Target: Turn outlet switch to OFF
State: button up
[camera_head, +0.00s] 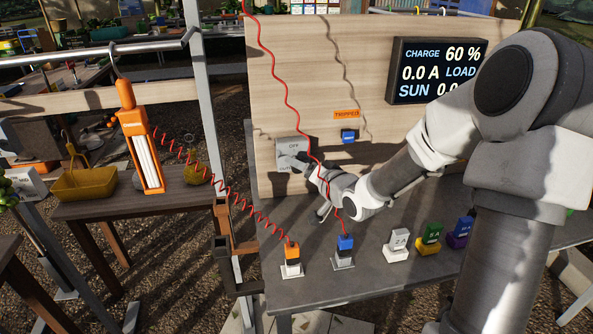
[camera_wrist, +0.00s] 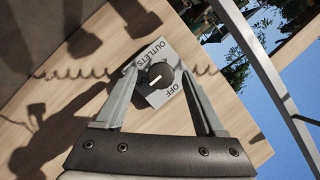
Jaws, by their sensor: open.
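The outlet switch is a round dark knob (camera_wrist: 160,76) with a white pointer line, on a grey plate (camera_wrist: 168,96) marked OUTLETS and OFF. The pointer does not line up with the OFF lettering; which way it points is hard to tell. In the head view the plate (camera_head: 290,147) is on the wooden panel, and my wrist and fingers partly cover it. My gripper (camera_wrist: 159,74) is open, with one finger on either side of the knob in the wrist view. I cannot tell whether either finger touches it. In the head view my gripper (camera_head: 300,163) is close to the panel.
An orange TRIPPED label (camera_head: 346,115) and a blue block (camera_head: 348,137) are on the panel right of the plate. A display (camera_head: 437,70) reads CHARGE 60 %. Red coiled cords run to orange (camera_head: 291,252) and blue (camera_head: 345,243) plugs on the grey table (camera_head: 310,285).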

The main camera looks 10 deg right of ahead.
jog(key=shift+x, duration=1.5)
jog(key=shift+c, duration=0.2)
grip_shut()
